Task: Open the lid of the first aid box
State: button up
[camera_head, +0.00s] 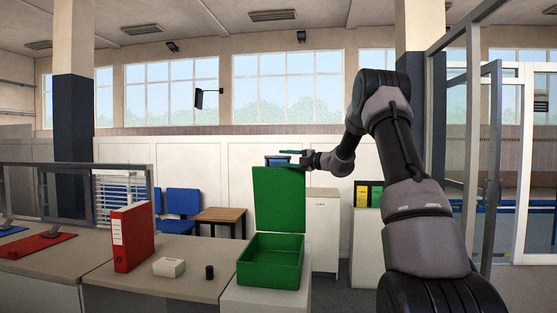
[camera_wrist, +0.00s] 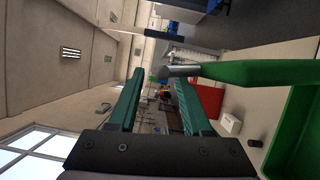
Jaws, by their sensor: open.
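The first aid box is green and stands on a light cabinet, with its open tray (camera_head: 270,262) facing up. Its lid (camera_head: 278,200) stands upright at the back of the tray, so the box is open and its inside looks empty. My gripper (camera_head: 284,158) is at the top edge of the lid, with its jaws apart. In the wrist view the lid (camera_wrist: 262,72) shows edge-on, its grey end piece (camera_wrist: 184,71) near the tips of my open green fingers (camera_wrist: 157,80). I cannot tell whether a finger touches the lid.
Left of the box, a desk holds a red binder (camera_head: 133,237), a small white box (camera_head: 169,267) and a dark cylinder (camera_head: 209,272). A white cabinet (camera_head: 323,230) stands behind. A glass-and-metal frame (camera_head: 485,150) is right of my arm.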

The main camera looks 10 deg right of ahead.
jog(key=v, duration=0.6)
jog(key=shift+s+d, duration=0.25)
jog(key=shift+s, duration=0.05)
jog(key=shift+a, duration=0.1)
jog(key=s+a+r+n+g+h, duration=0.1)
jog(key=s+a+n+g, duration=0.1)
jog(key=s+a+n, duration=0.45)
jog(key=s+a+r+n+g+h, duration=0.1)
jog(key=s+a+n+g+h, duration=0.15)
jog(key=s+n, duration=0.55)
jog(key=s+a+r+n+g, duration=0.1)
jog(key=s+a+n+g, duration=0.2)
jog(key=s+a+n, duration=0.45)
jog(key=s+d+f+n+h, duration=0.1)
jog(key=s+d+n+h, duration=0.1)
jog(key=s+n, duration=0.4)
jog(key=s+d+f+n+t+h, duration=0.1)
jog(key=s+d+f+n+h, duration=0.1)
jog(key=s+n, duration=0.4)
jog(key=s+d+f+n+h, duration=0.2)
jog(key=s+n, duration=0.4)
jog(key=s, duration=0.6)
jog(key=shift+d+t+h, duration=0.35)
jog(key=shift+d+h, duration=0.35)
jog(key=shift+h, duration=0.05)
